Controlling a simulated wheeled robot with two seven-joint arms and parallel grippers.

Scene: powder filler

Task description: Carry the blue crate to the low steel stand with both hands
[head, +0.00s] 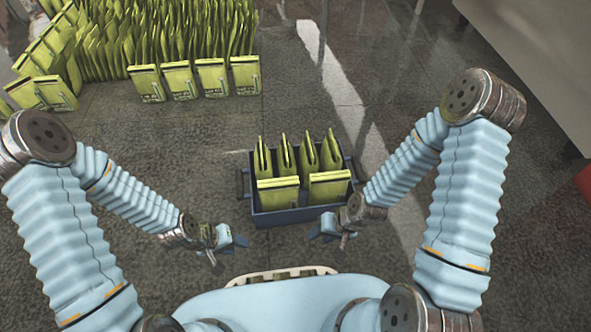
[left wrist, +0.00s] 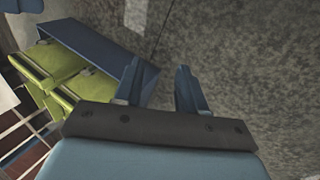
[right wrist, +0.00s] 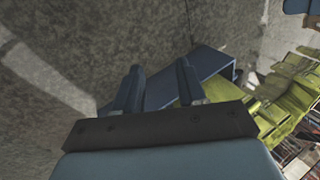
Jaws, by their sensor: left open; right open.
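The blue crate (head: 293,216) stands on the dark floor in front of me, with several yellow-green bags upright in it. It has dark handles on its left and right ends. My left gripper (head: 238,241) is open and empty, just off the crate's near left corner. My right gripper (head: 318,235) is open and empty, close to the crate's near right part; the head view does not show whether it touches. The crate also shows beyond the fingers in the left wrist view (left wrist: 100,45) and the right wrist view (right wrist: 205,70). I cannot make out the low steel stand.
Many yellow-green bags (head: 165,45) stand in rows on the floor at the back left. A pale panel (head: 540,60) fills the upper right, and a red thing (head: 586,182) shows at the right edge. The floor (head: 190,135) left of the crate is clear.

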